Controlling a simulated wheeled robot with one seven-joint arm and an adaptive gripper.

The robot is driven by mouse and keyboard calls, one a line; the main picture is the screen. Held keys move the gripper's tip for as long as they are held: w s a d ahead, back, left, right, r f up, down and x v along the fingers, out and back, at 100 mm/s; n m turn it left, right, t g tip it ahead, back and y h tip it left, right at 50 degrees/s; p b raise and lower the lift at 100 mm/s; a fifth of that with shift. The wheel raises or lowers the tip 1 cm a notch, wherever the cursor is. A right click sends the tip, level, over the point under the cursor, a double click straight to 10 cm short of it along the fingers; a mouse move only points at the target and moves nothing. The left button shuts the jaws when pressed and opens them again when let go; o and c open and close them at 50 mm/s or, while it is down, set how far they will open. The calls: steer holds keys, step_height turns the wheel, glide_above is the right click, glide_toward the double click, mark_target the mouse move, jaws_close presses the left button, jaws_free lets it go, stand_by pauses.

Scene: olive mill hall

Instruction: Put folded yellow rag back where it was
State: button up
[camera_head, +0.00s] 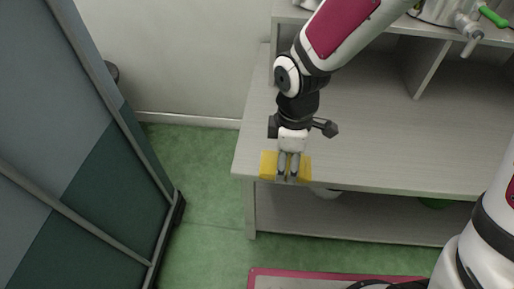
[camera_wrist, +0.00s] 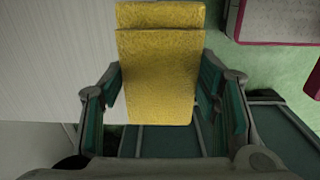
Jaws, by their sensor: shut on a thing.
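The folded yellow rag (camera_head: 268,165) is held in my gripper (camera_head: 288,176) near the front left corner of the grey bench. In the wrist view the rag (camera_wrist: 158,75) lies between the two fingers of my gripper (camera_wrist: 160,100), which are shut on its sides. The rag looks flat with a fold line near its far end. In the head view the fingers cover its middle, and yellow shows on both sides. I cannot tell whether the rag touches the bench edge or hangs above it.
The grey bench top (camera_head: 370,130) is largely bare, with a raised shelf behind carrying metal fittings (camera_head: 470,20). A lower shelf (camera_head: 350,215) holds a partly hidden pale thing and a green one. A blue-green panel (camera_head: 90,150) stands left. A pink-edged mat (camera_head: 330,278) lies in front.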

steer(key=w+a, duration=0.2)
steer(key=w+a+b, duration=0.1)
steer(key=w+a, duration=0.1)
steer(key=w, duration=0.1)
steer(key=w+a+f+b, duration=0.1)
steer(key=w+a, duration=0.1)
steer(key=w, duration=0.1)
steer(key=shift+a, duration=0.1)
steer(key=shift+s+f+b, duration=0.1)
steer(key=shift+f+b, duration=0.8)
steer(key=shift+f, duration=0.8)
steer(key=shift+f, duration=0.15)
steer(key=o, duration=1.1)
step_height(320, 180, up, 12)
steer(key=p, duration=0.4)
steer(key=shift+r, duration=0.2)
